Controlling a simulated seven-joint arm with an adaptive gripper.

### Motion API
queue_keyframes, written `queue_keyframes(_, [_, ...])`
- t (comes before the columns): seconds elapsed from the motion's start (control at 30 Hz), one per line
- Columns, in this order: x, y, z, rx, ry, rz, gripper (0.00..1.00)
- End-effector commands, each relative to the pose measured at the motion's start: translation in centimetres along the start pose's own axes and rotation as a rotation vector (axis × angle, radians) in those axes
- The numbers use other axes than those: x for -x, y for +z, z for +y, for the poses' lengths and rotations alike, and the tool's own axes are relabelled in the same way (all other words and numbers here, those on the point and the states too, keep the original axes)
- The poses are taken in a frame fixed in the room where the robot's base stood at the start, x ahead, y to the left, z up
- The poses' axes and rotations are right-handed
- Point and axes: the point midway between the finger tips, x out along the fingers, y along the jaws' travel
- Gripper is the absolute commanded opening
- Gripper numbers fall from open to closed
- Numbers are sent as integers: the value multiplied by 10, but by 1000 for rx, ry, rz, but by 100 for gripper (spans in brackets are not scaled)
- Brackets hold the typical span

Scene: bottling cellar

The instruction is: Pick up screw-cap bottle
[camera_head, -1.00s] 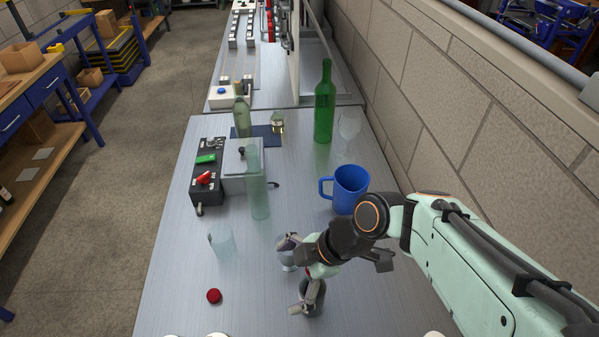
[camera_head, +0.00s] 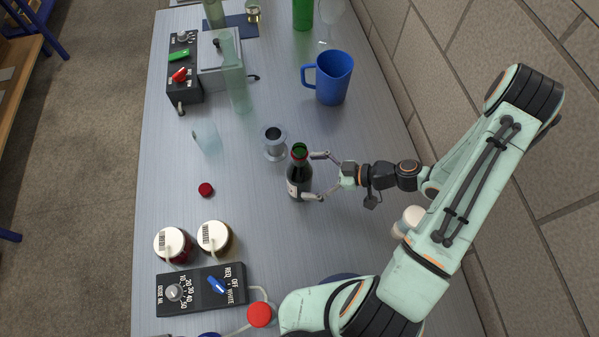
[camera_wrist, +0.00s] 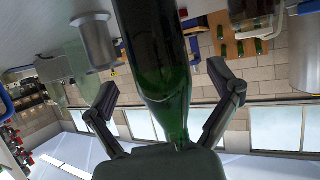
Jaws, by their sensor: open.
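A dark green bottle with a red band round its neck (camera_head: 298,178) stands upright on the metal table. Its green mouth looks open, with no cap on it. My gripper (camera_head: 316,176) reaches in level from the right, its fingers apart on either side of the bottle. In the wrist view the bottle (camera_wrist: 160,55) fills the middle between the spread fingers (camera_wrist: 165,85), with a gap visible on each side. A small red cap (camera_head: 206,190) lies on the table to the left.
A grey metal spool-like piece (camera_head: 274,143) stands close behind the bottle. A blue mug (camera_head: 328,77), a pale clear bottle (camera_head: 236,85) and a tilted glass (camera_head: 207,138) are farther back. Two white-lidded jars (camera_head: 173,245) and a black dial box (camera_head: 200,289) are at front left.

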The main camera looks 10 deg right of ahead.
Motion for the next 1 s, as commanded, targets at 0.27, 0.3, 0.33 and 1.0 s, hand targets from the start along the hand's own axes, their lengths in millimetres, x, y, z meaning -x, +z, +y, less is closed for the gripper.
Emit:
queue_keyframes(0.27, [-24,0,0,0,-2,-1,89])
queue_keyframes(0.3, [-24,0,0,0,-1,-1,89])
queue_keyframes(0.33, [-24,0,0,0,-1,-1,89])
queue_keyframes(1.0, [-24,0,0,0,-1,-1,17])
